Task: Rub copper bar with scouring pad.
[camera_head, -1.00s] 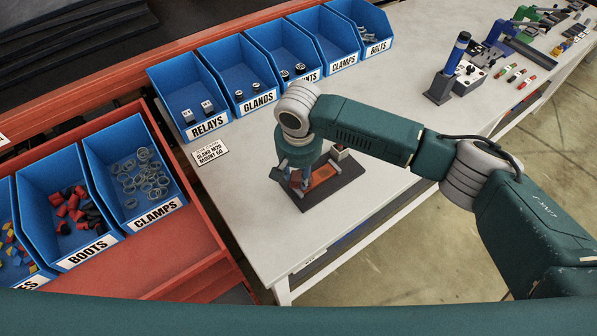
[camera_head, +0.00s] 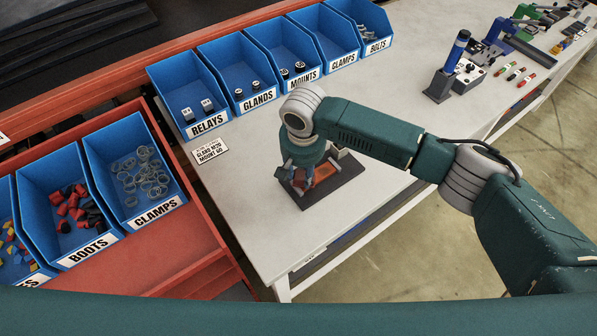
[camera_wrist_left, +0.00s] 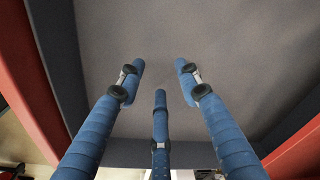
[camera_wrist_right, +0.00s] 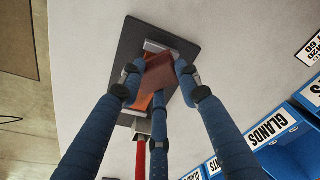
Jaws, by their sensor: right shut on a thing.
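A copper bar (camera_head: 323,172) lies in a fixture on a dark base plate (camera_head: 345,187) near the white table's front edge. My right gripper (camera_head: 299,184) is over the left part of this plate, shut on a reddish-brown scouring pad (camera_wrist_right: 158,74). In the right wrist view the pad lies between the blue fingers and covers much of the bar; orange copper (camera_wrist_right: 146,102) shows beside it. I cannot tell whether pad and bar touch. My left gripper (camera_wrist_left: 160,68) is open and empty, with its fingers spread before a plain grey surface. It is not visible in the head view.
Blue bins line the back, including relays (camera_head: 188,100) and glands (camera_head: 240,80). More bins, such as clamps (camera_head: 132,170), sit in a red drawer at left. A label card (camera_head: 210,151) lies behind the plate. Bare table (camera_head: 270,225) is free in front.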

